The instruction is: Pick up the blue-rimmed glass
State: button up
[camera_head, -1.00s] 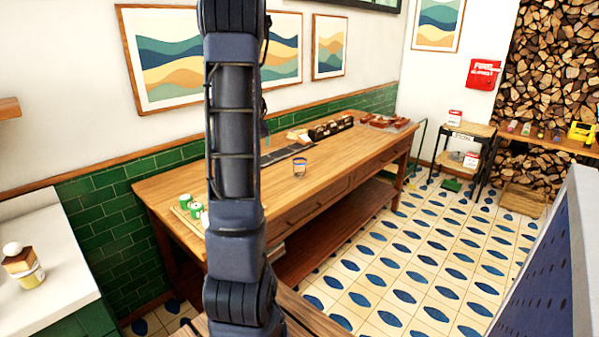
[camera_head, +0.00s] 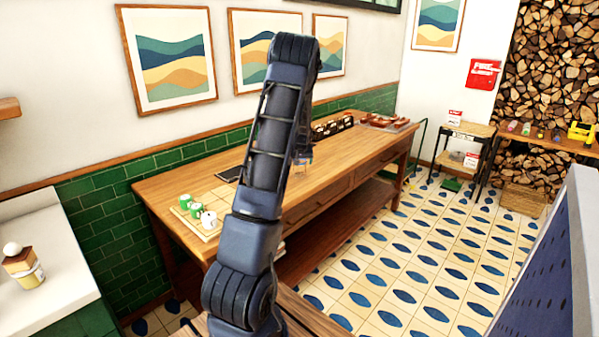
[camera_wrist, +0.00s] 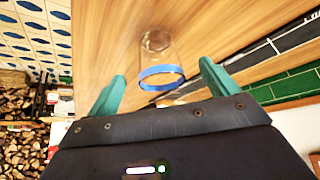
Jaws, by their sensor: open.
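The blue-rimmed glass is a clear tumbler on the wooden table (camera_head: 180,180). In the wrist view its blue rim (camera_wrist: 161,76) faces the camera and its clear body (camera_wrist: 157,45) extends away to the base. My gripper (camera_wrist: 161,82) has two teal fingers, spread open, one on each side of the rim. There is a gap between each finger and the glass; how deep the glass sits between them I cannot tell. In the head view my arm hides most of the glass and gripper.
A tray (camera_head: 207,232) with green and white cups stands at the table's near left end. A dark rack (camera_head: 332,127) and a tray of reddish-brown items (camera_head: 388,123) are at the far end.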

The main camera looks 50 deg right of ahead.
aim_at(300, 168)
jog(key=shift+d+x, duration=0.1)
jog(key=shift+x, duration=1.75)
jog(key=shift+d+x, duration=0.15)
jog(key=shift+x, duration=1.75)
jog(key=shift+r, duration=0.1)
jog(key=c, duration=1.2)
